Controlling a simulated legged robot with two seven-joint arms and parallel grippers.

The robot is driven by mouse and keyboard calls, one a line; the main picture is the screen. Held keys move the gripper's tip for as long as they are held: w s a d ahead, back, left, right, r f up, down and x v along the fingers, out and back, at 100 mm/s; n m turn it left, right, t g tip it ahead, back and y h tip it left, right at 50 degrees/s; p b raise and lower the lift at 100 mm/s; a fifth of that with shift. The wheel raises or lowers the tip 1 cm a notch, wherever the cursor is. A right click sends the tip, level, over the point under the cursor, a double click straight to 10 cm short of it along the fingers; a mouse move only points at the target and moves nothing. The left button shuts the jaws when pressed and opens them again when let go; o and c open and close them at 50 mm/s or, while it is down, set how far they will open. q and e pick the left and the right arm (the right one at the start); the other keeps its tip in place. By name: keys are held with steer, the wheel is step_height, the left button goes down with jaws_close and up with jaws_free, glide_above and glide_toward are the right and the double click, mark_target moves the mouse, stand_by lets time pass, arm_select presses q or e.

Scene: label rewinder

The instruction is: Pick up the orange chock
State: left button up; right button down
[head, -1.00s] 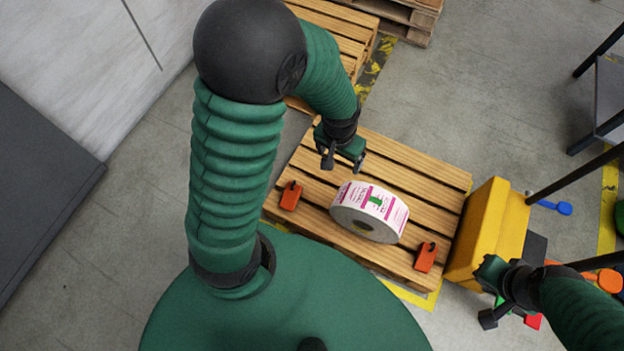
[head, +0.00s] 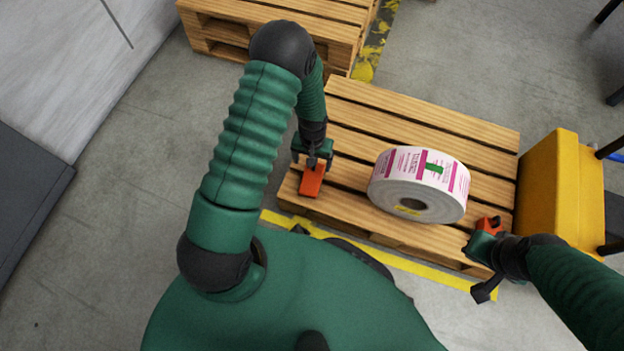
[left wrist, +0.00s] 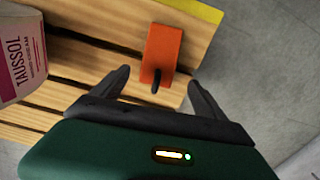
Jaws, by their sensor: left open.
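One orange chock (head: 312,181) lies on the wooden pallet near its left front corner. It also shows in the left wrist view (left wrist: 162,50), with a short dark handle at its near end. My left gripper (head: 313,160) is open, over the handle end of this chock. In the left wrist view the chock's handle end is between the spread fingers (left wrist: 158,82), with a gap on both sides. A second orange chock (head: 489,224) is at the pallet's right front, partly hidden by my right gripper (head: 478,264), whose jaws I cannot make out clearly.
A large white and pink label roll (head: 417,186) sits on the pallet (head: 440,118) between the two chocks. A yellow block-shaped thing (head: 560,190) stands right of the pallet. Another pallet (head: 270,22) stands at the back. Grey floor is free at left.

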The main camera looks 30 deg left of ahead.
arm_select(q)
steer(key=shift+f, duration=0.7)
steer(key=f+b, duration=0.4)
steer(key=shift+w+d+f+b, duration=0.15)
steer(key=shift+w+f+b, duration=0.05)
steer(key=shift+f+b, duration=0.2)
steer(key=shift+f, duration=0.25)
steer(key=shift+r, duration=0.2)
jaws_close()
